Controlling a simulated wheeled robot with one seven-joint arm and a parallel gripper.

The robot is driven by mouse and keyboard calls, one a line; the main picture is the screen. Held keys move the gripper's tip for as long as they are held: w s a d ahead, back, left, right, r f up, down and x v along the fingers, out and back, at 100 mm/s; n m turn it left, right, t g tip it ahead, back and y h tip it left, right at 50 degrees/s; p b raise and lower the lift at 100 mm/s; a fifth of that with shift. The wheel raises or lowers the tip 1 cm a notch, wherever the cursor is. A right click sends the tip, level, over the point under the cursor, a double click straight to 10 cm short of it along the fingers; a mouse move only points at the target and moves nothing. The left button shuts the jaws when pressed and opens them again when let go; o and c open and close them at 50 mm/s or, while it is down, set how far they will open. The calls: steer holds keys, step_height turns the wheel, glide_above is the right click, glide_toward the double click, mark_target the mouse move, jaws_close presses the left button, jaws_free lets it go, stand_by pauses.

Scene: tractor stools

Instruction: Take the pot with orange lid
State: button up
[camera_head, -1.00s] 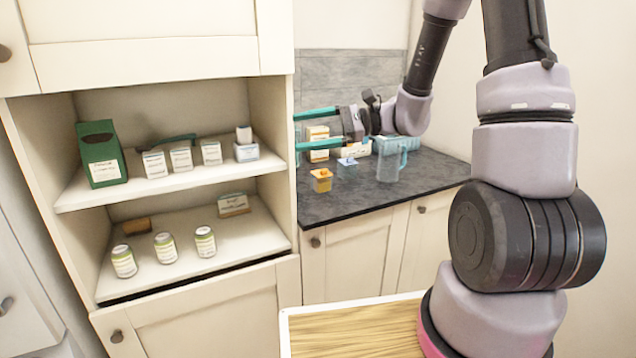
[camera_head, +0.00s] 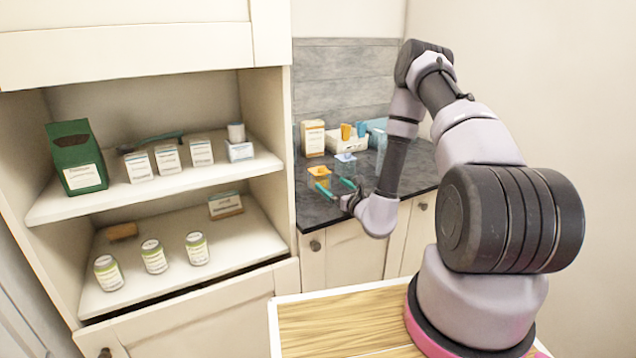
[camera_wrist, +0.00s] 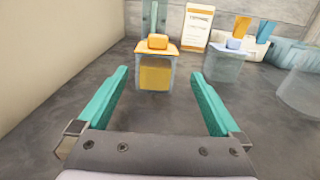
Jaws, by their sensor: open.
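The pot with orange lid (camera_head: 319,172) stands on the dark counter in the head view. In the wrist view it is a clear square pot (camera_wrist: 156,72) with an orange lid and knob and yellowish contents. It stands upright just beyond my fingertips, centred slightly left between them. My gripper (camera_head: 336,186) is open and empty, with teal fingers low over the counter. The wrist view shows both fingers (camera_wrist: 162,80) apart and pointing at the pot, not touching it.
A similar pot with a blue lid (camera_wrist: 227,60) stands to the right. The shelf unit's side panel (camera_head: 278,110) borders the counter's left. Counter (camera_wrist: 60,80) around the gripper is clear.

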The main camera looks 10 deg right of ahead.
mark_target(323, 177)
steer(key=shift+x, duration=1.2)
steer(key=x, duration=0.5)
steer(key=shift+w+a+r, duration=0.25)
steer(key=shift+a, duration=0.15)
steer(key=c, duration=1.3)
steer(key=shift+r, duration=0.1)
